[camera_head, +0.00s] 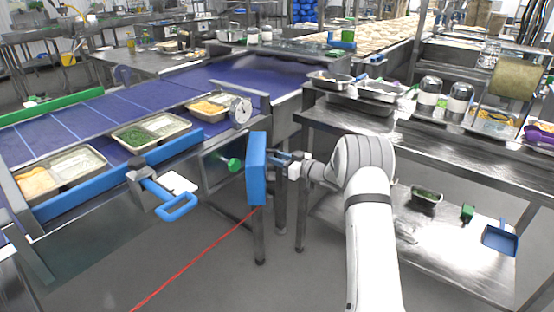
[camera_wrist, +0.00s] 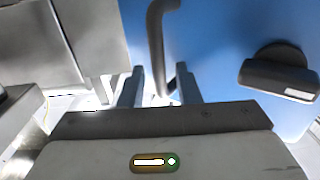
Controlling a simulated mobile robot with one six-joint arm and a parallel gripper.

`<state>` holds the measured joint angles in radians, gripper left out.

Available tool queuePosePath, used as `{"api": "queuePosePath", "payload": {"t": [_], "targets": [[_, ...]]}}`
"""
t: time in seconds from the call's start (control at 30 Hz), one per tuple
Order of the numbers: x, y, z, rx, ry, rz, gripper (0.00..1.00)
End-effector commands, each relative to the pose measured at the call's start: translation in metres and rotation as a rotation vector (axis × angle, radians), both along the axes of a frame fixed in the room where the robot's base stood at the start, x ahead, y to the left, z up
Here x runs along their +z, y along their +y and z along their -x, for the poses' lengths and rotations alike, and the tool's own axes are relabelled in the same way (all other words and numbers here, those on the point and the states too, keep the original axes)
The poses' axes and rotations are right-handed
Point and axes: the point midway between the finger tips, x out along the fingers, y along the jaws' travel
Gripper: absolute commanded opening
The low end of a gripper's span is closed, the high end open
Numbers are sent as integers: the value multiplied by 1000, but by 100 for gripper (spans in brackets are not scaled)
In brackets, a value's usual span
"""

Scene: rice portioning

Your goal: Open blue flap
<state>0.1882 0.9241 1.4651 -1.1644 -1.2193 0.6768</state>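The blue flap (camera_head: 257,168) is an upright blue panel beside the conveyor, seen nearly edge-on in the head view. In the wrist view its blue face (camera_wrist: 215,45) fills the upper right. A grey bent handle (camera_wrist: 156,45) on it reaches down toward my fingers. A dark latch-like knob (camera_wrist: 278,75) sits on the face to the right. My gripper (camera_head: 281,157) is right of the flap, close to it. In the wrist view my gripper (camera_wrist: 160,85) has its two fingers apart, with the handle's lower end appearing between them. I cannot tell whether either finger touches it.
A blue conveyor (camera_head: 90,125) carries food trays (camera_head: 155,130) on the left. A steel table (camera_head: 390,125) with containers stands right. A red line (camera_head: 190,262) crosses the floor.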

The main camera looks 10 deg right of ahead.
Motion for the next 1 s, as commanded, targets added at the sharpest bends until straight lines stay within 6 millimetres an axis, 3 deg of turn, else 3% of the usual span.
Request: {"api": "queuePosePath", "payload": {"t": [0.33, 0.73, 1.0], "targets": [[-1, -7, 3, -5, 3, 0, 34], [-1, -53, 43, -5, 3, 0, 34], [-1, -61, 52, -3, 1, 1, 34]]}}
